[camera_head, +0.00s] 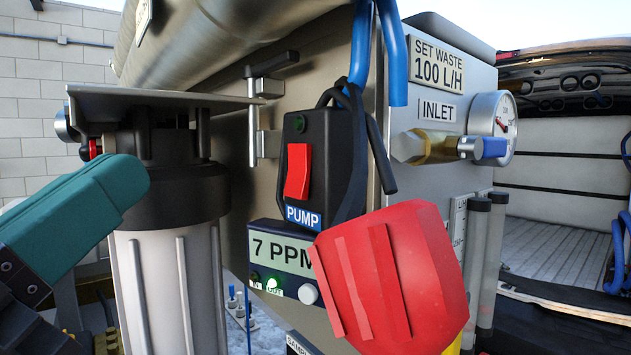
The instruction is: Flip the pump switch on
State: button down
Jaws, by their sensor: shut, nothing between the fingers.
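The pump switch (297,171) is a red rocker on a black box labelled PUMP, fixed to the steel panel at centre. A small dark green lamp (299,123) sits above the rocker and looks unlit. I cannot tell for sure which end of the rocker is pressed in. My gripper (124,184), with teal fingers, comes in from the left edge. It is shut and empty, to the left of the switch and apart from it in the picture. The black filter cap is between them in the picture.
A black-capped white filter housing (170,285) stands left of the panel. A large red ridged knob (395,275) fills the lower right foreground. A display reading 7 PPM (282,250) is below the switch. Blue hoses (393,50) and a pressure gauge (492,125) are at right.

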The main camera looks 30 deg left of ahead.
jog(key=shift+w, duration=0.1)
jog(key=p, duration=0.1)
send_near(290, 158)
notch_tip(290, 158, up, 2)
jog(key=w+a, duration=0.2)
jog(key=shift+w+d+r, duration=0.1)
jog(key=shift+w, duration=0.3)
jog(key=shift+w+d+r, duration=0.1)
jog(key=shift+w+d, duration=0.05)
jog(key=shift+w, duration=0.25)
jog(key=shift+w, duration=0.1)
dwell(1.6)
jog(key=shift+w+d+b, duration=0.2)
jog(key=shift+w+b, duration=0.1)
jog(key=shift+b, duration=0.05)
jog(key=shift+w+d+f, duration=0.1)
jog(key=shift+w, duration=0.2)
dwell(0.6)
jog(key=shift+s, duration=0.1)
jog(key=shift+s+a+b, duration=0.3)
jog(key=shift+s+b, duration=0.2)
jog(key=shift+s, duration=0.1)
jog(key=shift+s, duration=0.1)
